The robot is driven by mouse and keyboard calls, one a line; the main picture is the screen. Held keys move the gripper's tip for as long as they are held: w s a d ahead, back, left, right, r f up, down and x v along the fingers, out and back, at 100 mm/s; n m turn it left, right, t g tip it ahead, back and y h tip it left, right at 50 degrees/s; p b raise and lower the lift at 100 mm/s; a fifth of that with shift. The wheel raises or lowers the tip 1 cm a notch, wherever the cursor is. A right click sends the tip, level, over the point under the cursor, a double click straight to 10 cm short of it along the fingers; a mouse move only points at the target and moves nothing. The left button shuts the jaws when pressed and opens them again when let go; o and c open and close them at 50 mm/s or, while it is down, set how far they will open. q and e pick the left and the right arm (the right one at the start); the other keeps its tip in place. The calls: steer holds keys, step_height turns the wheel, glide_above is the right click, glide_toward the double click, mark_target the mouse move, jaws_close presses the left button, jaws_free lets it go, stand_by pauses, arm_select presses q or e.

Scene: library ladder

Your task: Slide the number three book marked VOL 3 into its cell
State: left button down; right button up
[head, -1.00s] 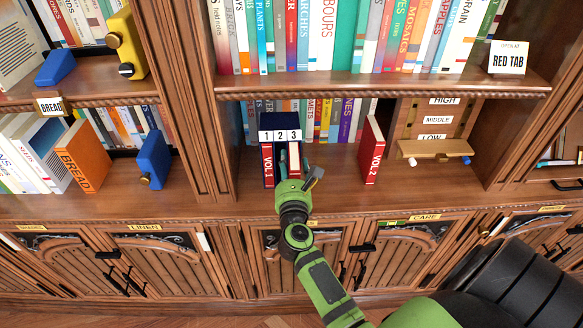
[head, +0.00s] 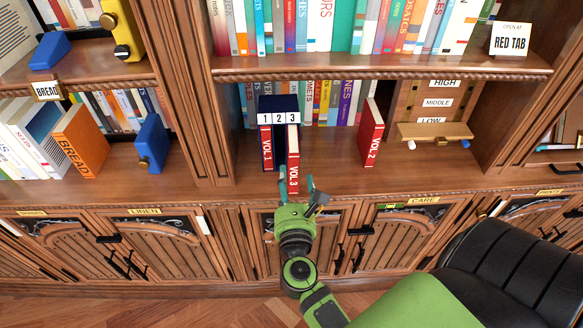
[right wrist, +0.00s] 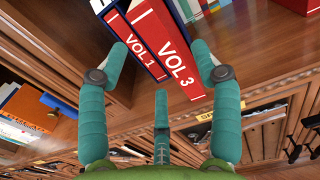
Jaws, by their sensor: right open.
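The red VOL 3 book (head: 293,165) stands upright under the number 3 of the dark blue holder (head: 279,104). It sticks out toward me, farther than the red VOL 1 book (head: 266,148) under number 1. My right gripper (head: 297,184) is open just in front of the VOL 3 spine. In the right wrist view, the VOL 3 book (right wrist: 172,55) shows beyond the spread teal fingers of the gripper (right wrist: 162,80), with nothing held. The red VOL 2 book (head: 372,137) stands apart to the right. The space under number 2 looks dark and empty. My left gripper is not in view.
The wooden shelf (head: 330,168) is clear between the holder and VOL 2. A board with a small ledge (head: 435,131) stands farther right. The upper shelf edge (head: 380,72) overhangs, and cabinet doors lie below.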

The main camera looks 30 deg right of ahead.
steer(key=shift+s+a, duration=0.25)
steer(key=shift+s, duration=0.15)
steer(key=shift+c, duration=0.4)
